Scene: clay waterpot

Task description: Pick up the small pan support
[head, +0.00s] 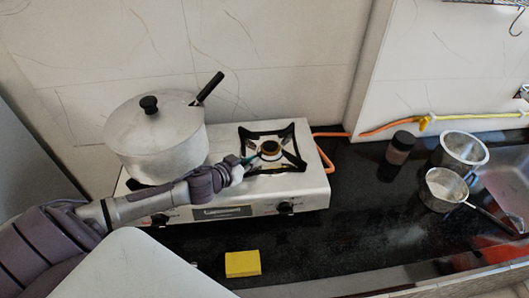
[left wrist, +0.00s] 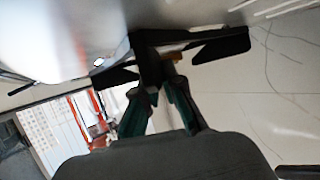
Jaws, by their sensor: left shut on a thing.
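The small pan support (head: 291,157) is a black, open four-armed frame at the right burner of the white gas stove, around the brass burner head (head: 270,149). In the left wrist view the pan support (left wrist: 221,46) shows as dark angled bars right at the fingertips. My left gripper (head: 247,161) reaches in from the left over the stove. It is shut on the near left side of the pan support, and its greenish fingers show in the left wrist view (left wrist: 163,82). I cannot tell whether the support is clear of the stove top. My right gripper is not in view.
A large lidded metal pot (head: 155,140) stands on the stove's left burner, close to my left arm. A yellow sponge (head: 242,263) lies on the dark counter in front. A dark jar (head: 400,148) and two metal pans (head: 445,188) stand at the right.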

